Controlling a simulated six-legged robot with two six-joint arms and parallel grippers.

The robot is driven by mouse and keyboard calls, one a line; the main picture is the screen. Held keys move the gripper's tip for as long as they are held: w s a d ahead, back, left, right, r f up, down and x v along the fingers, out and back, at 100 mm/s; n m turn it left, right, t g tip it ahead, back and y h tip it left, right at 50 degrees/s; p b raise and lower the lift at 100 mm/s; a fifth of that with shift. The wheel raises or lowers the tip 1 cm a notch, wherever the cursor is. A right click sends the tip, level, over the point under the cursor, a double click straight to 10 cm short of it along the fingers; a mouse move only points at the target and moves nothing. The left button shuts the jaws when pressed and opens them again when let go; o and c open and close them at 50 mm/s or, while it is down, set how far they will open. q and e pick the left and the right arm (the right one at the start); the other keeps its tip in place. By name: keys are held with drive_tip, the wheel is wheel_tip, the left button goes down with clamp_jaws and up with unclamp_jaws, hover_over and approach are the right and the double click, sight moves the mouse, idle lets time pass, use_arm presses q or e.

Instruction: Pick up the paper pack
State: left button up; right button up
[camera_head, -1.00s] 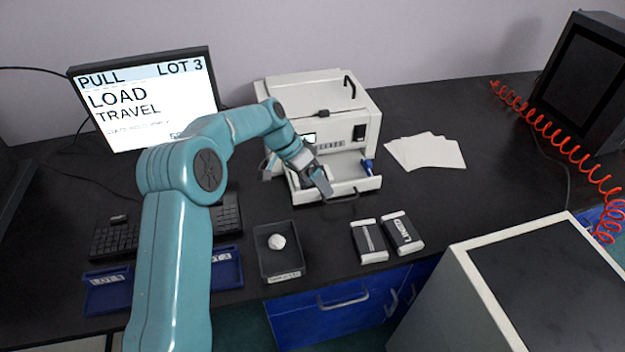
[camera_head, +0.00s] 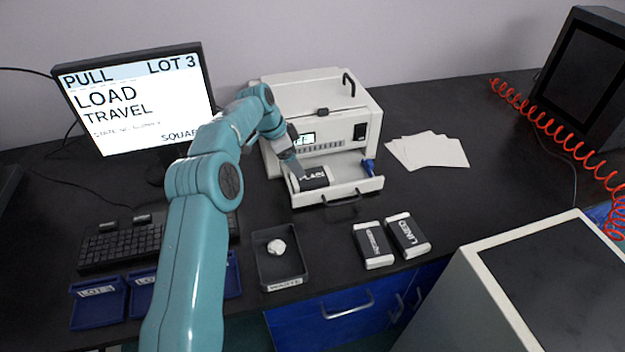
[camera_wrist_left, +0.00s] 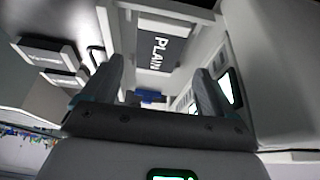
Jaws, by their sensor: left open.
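A dark paper pack marked PLAIN (camera_head: 314,177) with white ends lies in the pulled-out drawer (camera_head: 350,188) of a white machine. It also shows in the left wrist view (camera_wrist_left: 155,50), ahead of and between my fingers. My left gripper (camera_head: 293,168) is at the drawer's left side, right by the pack's left end, and partly hidden by its own wrist. In the wrist view the jaws (camera_wrist_left: 158,75) are apart with nothing held. Two more packs lie on the bench in front: one marked LINED (camera_head: 406,235) and one with small, unclear lettering (camera_head: 374,245). My right gripper is out of view.
A dark tray (camera_head: 259,268) with a white lump (camera_head: 276,247) stands in front of the machine (camera_head: 362,105). Blue lot trays (camera_head: 98,305), a keyboard (camera_head: 105,245) and a screen (camera_head: 135,105) are left. White sheets (camera_head: 428,150) lie right, near a red coiled hose (camera_head: 560,140).

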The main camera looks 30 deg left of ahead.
use_arm(q)
drive_tip(key=x, duration=0.2)
drive_tip(key=shift+d+f, duration=0.25)
drive_tip(key=shift+f, duration=0.05)
drive_tip(key=p+x, duration=0.1)
drive_tip(key=x, duration=0.3)
drive_tip(key=shift+w+d+f+p, duration=0.15)
drive_tip(key=shift+w+f+p, duration=0.1)
drive_tip(key=shift+w+p, duration=0.2)
drive_tip(key=shift+d+f, duration=0.1)
drive_tip(key=shift+f, duration=0.2)
drive_tip(key=c, duration=0.9)
drive_tip(key=shift+r, duration=0.1)
wheel_tip(320, 180, up, 9)
wheel_tip(320, 180, up, 11)
drive_tip(key=p, duration=1)
hover_over(308, 177)
drive_tip(key=shift+s, duration=0.15)
